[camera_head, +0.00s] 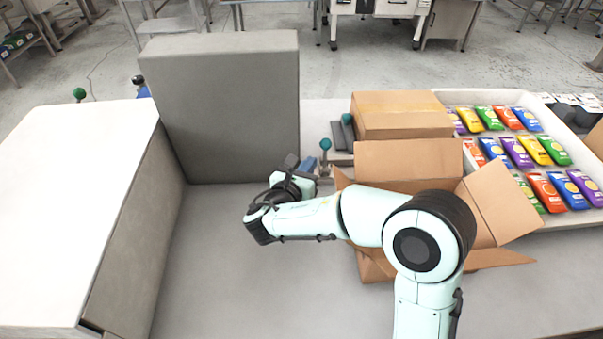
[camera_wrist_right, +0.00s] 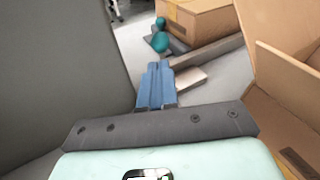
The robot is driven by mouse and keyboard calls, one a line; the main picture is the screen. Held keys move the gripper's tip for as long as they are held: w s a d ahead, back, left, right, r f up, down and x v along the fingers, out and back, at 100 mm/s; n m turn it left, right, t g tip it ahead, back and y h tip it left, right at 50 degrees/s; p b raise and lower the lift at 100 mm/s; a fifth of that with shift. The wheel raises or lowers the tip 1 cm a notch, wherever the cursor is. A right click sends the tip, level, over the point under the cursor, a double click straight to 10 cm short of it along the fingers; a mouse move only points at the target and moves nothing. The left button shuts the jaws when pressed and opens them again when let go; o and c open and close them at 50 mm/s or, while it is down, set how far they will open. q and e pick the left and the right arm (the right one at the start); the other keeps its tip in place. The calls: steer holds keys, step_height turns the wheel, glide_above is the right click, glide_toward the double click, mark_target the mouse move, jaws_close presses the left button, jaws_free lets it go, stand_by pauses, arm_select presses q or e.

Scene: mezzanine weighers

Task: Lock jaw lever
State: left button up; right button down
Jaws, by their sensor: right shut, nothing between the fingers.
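A lever with a teal ball knob (camera_head: 325,145) stands at the middle of the bench, just beyond my right gripper; a teal knob also shows in the right wrist view (camera_wrist_right: 160,42). A second teal knob (camera_head: 347,118) is behind it, beside dark grey plates (camera_head: 340,136). I cannot tell which one is the jaw lever. My right gripper (camera_head: 308,164) is shut and empty. Its blue fingers (camera_wrist_right: 158,68) lie together, pointing toward the nearer knob, apparently short of it. The lever's base is partly hidden by the gripper. My left gripper is out of view.
A tall grey panel (camera_head: 225,100) stands left of the gripper, and a white-topped box (camera_head: 70,190) is farther left. An open cardboard box (camera_head: 408,160) is close under my right arm, with a closed carton (camera_head: 400,112) behind. A tray (camera_head: 560,215) of coloured packets is right.

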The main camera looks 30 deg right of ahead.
mark_target(322, 142)
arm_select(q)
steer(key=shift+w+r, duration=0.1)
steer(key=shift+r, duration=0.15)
arm_select(e)
steer(key=x, duration=0.7)
steer(key=p, duration=0.2)
steer(key=w+r+p, duration=0.1)
steer(key=p, duration=0.1)
steer(key=shift+w+d+g+y, duration=0.1)
steer(key=shift+d+g+y, duration=0.15)
steer(key=shift+g+y, duration=0.15)
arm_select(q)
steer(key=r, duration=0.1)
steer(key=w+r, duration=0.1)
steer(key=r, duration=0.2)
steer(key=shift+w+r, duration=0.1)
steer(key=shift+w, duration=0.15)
arm_select(e)
steer(key=shift+w+d+f+n, duration=0.15)
steer(key=shift+w+d, duration=0.15)
steer(key=shift+w, duration=0.15)
steer(key=shift+w+d+f+n, duration=0.15)
steer(key=shift+w+d, duration=0.1)
steer(key=shift+w, duration=0.25)
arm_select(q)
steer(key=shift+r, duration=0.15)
arm_select(e)
steer(key=shift+a+r, duration=0.1)
